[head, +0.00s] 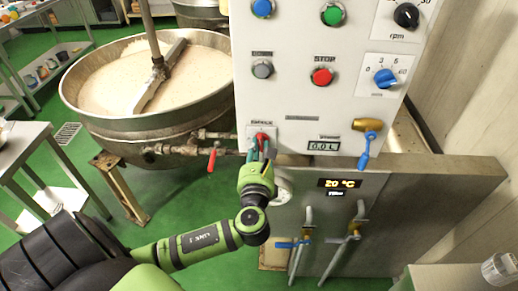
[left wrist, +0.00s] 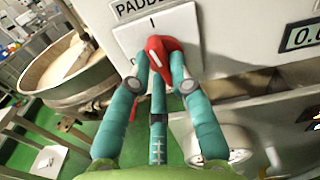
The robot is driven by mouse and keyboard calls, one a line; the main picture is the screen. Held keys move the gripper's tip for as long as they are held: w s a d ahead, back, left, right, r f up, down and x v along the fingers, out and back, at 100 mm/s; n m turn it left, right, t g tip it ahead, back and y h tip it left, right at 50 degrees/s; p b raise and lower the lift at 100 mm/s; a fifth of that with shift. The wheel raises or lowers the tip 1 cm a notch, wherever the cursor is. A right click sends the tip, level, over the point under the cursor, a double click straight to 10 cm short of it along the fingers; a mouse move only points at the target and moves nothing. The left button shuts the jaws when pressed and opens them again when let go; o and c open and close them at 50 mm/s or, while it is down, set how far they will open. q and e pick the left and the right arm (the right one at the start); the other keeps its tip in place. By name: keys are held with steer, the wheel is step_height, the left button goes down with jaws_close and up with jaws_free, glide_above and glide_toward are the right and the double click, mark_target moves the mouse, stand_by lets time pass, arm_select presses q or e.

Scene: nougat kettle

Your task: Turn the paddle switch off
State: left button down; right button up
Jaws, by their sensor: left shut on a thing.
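The paddle switch is a red knob (left wrist: 163,48) with a white line on a pale plate (left wrist: 199,42), which is marked "I" at the top. In the head view the red knob (head: 263,137) is low on the left of the grey control panel (head: 296,100). My left gripper (head: 261,150) reaches up to it from below. In the left wrist view its teal fingers (left wrist: 160,68) are shut around the knob's lower part. They hide part of the knob and the lower plate. My right gripper is not in view.
A large kettle (head: 88,118) of pale mass stands left of the panel. A red-handled valve (head: 212,160) is just left of my gripper. A blue-handled tap (head: 364,150) and two lower pipes (head: 302,240) are to the right. A steel table (head: 24,148) stands at far left.

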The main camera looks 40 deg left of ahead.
arm_select(q)
steer(key=n, duration=0.2)
steer(key=n+b, duration=0.1)
steer(key=n, duration=0.2)
steer(key=n+b, duration=0.1)
steer(key=n, duration=0.2)
steer(key=shift+f, duration=0.3)
steer(key=n+b, duration=0.1)
steer(key=n, duration=0.3)
steer(key=shift+d+b, duration=0.1)
steer(key=shift+b, duration=0.25)
steer(key=shift+w+d+n+b, duration=0.1)
steer(key=shift+n+b, duration=0.65)
steer(key=shift+n, duration=1.15)
steer(key=shift+r+n, duration=0.1)
steer(key=shift+n, duration=0.2)
steer(key=c, duration=1.1)
jaws_free()
